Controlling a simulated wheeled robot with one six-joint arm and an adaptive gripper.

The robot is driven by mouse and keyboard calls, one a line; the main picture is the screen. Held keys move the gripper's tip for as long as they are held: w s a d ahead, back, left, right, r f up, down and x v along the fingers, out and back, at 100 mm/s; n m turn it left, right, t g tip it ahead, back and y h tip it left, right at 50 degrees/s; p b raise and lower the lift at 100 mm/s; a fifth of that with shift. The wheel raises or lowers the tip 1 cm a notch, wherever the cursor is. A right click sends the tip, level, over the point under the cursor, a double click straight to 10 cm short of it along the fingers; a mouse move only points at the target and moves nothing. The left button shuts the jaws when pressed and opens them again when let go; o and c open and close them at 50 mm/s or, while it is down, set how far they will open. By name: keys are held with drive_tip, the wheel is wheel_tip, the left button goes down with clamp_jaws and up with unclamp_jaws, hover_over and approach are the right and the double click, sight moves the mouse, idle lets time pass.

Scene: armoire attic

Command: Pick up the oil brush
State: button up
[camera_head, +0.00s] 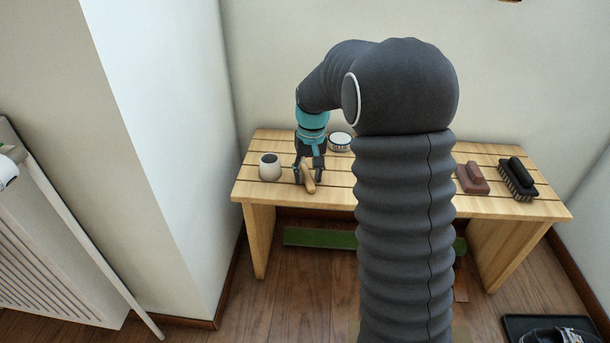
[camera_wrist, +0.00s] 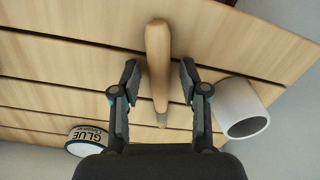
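A slim light-wood handle (camera_head: 308,179), which looks like the oil brush, lies on the slatted wooden bench. In the wrist view the handle (camera_wrist: 157,55) runs lengthwise between the fingers, with its narrower end toward my palm; no bristles can be made out. My gripper (camera_head: 309,170) points down at the bench's left part. In the wrist view my gripper (camera_wrist: 159,80) is open, one finger on each side of the handle, with a visible gap on both sides. How high the fingertips are above the slats is hard to tell.
A white cup (camera_head: 270,168) stands close to the left of my gripper. A glue tin (camera_wrist: 84,139) sits behind it. A reddish-brown block (camera_head: 472,179) and a black bristled brush (camera_head: 517,180) lie at the right of the bench (camera_head: 330,196). A wall stands behind.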

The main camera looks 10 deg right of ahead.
clamp_jaws()
drive_tip(key=shift+r, duration=0.1)
